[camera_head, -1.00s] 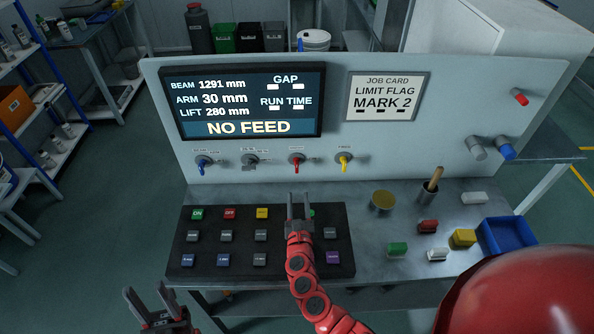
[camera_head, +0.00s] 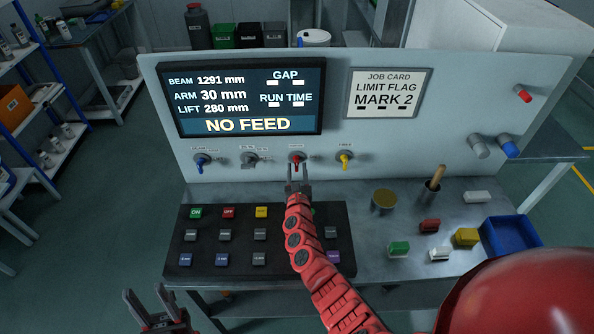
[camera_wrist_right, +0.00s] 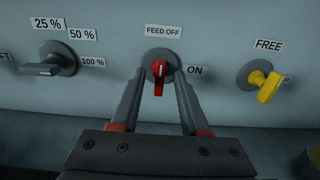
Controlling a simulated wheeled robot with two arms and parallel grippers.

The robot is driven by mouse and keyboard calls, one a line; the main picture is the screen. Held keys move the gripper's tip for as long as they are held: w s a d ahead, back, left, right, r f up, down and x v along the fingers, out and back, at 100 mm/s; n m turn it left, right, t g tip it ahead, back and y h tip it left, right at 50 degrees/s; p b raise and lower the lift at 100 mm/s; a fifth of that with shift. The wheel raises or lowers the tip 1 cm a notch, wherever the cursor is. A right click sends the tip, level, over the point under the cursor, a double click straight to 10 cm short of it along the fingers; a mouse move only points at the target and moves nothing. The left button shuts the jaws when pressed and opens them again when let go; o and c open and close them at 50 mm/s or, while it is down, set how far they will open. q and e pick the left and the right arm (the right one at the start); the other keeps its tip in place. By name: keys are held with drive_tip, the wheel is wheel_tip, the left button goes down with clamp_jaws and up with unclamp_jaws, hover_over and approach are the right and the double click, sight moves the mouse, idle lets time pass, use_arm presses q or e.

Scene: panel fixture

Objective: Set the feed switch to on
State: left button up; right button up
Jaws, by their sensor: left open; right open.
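The feed switch is a red knob (camera_head: 297,160) on a round grey base, in the panel's row of knobs. In the right wrist view the red knob (camera_wrist_right: 159,78) stands upright, in line with the "FEED OFF" label (camera_wrist_right: 163,31) above it; the "ON" label (camera_wrist_right: 194,70) is to its right. My right gripper (camera_head: 299,166) is open, its fingertips on either side of the knob; I cannot tell whether they touch it. My left gripper (camera_head: 150,294) is open and empty at the lower left, away from the panel.
The screen (camera_head: 250,98) reads "NO FEED". A grey knob (camera_wrist_right: 56,60) is left of the switch and a yellow knob (camera_wrist_right: 266,84) right of it. Below are a black button box (camera_head: 240,245), a blue tray (camera_head: 510,236) and several loose blocks. A job card (camera_head: 385,95) hangs above.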

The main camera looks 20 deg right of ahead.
clamp_jaws()
idle(0.3)
drive_tip(key=m+b, duration=0.1)
drive_tip(key=m, duration=0.1)
drive_tip(key=m+b, duration=0.2)
drive_tip(key=shift+f, duration=0.3)
drive_tip(key=shift+d+f+m+b, duration=0.1)
drive_tip(key=shift+m+b, duration=2.7)
drive_tip(key=shift+m, duration=0.7)
drive_tip(key=shift+d+m+b, duration=0.1)
drive_tip(key=shift+m+b, duration=2.7)
drive_tip(key=shift+m, duration=0.7)
